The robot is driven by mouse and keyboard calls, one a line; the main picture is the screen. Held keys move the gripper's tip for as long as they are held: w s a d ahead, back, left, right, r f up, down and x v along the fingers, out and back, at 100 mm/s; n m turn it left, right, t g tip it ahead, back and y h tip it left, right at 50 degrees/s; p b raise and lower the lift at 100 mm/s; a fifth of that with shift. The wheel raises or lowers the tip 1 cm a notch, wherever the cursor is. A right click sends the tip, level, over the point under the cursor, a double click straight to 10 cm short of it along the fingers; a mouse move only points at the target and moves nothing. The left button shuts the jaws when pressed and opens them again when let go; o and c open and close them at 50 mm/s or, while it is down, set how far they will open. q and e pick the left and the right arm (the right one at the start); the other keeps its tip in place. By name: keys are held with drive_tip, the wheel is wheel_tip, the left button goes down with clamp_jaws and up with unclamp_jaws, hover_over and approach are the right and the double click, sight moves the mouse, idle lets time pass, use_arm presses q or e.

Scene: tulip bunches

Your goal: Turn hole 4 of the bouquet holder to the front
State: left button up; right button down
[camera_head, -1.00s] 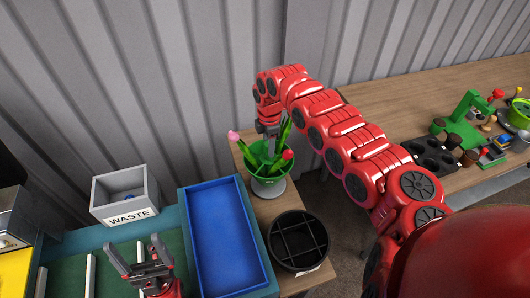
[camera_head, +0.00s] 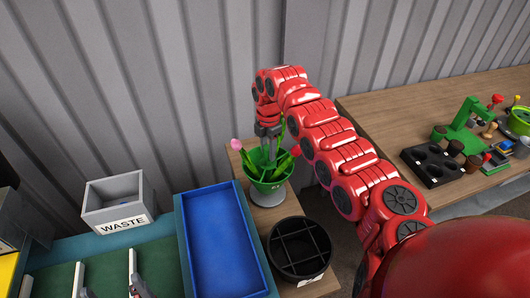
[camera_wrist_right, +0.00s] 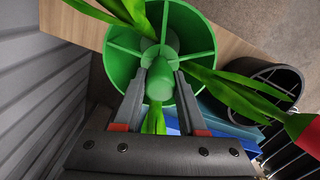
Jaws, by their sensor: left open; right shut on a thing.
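The bouquet holder (camera_head: 268,178) is a green round bowl with spokes on a grey base, on the wooden table. Tulips stand in it: a pink head (camera_head: 236,145) at left and a red one (camera_head: 294,151) at right. A small mark shows on its front rim, too small to read. My right gripper (camera_head: 268,138) reaches down into it from above. In the right wrist view this gripper (camera_wrist_right: 160,72) is shut on the holder's green central knob (camera_wrist_right: 158,50), between the spokes. My left gripper (camera_head: 138,284) is open and empty at the bottom edge, mostly cut off.
A black divided round bin (camera_head: 300,248) stands close in front of the holder. A blue tray (camera_head: 222,240) and a grey WASTE box (camera_head: 115,205) are to the left. A corrugated wall is close behind. A black holed rack (camera_head: 432,165) sits on the right table.

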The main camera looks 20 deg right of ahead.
drive_tip(key=shift+w+r, duration=0.1)
drive_tip(key=shift+r, duration=0.05)
drive_tip(key=shift+c, duration=2.4)
unclamp_jaws()
wheel_tip(320, 180, up, 17)
drive_tip(key=p, duration=0.5)
drive_tip(key=shift+r, duration=0.15)
